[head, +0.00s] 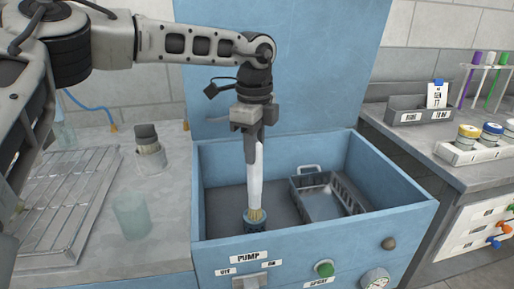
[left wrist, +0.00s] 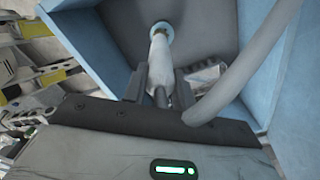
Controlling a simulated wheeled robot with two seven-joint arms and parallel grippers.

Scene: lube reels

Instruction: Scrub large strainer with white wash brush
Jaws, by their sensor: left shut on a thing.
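My left gripper (head: 252,138) is shut on the white wash brush (head: 256,178) and holds it upright over the blue basin, bristles down. The brush also shows in the left wrist view (left wrist: 161,60), between the fingers. Its yellowish bristles are at the mouth of a small round blue strainer-like piece (head: 257,226) on the basin floor; how deep they reach inside is hidden. A grey metal basket (head: 328,194) with slotted sides and a handle lies in the basin, right of the brush and apart from it. I cannot tell which piece is the large strainer. My right gripper is not in view.
The blue basin (head: 400,218) has raised walls and a tall back panel (head: 300,60). A wire rack (head: 68,195), a clear cup (head: 131,214) and a holder with a dark-topped item (head: 150,158) stand left. The right counter holds jars (head: 467,136) and a grey bin (head: 408,112).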

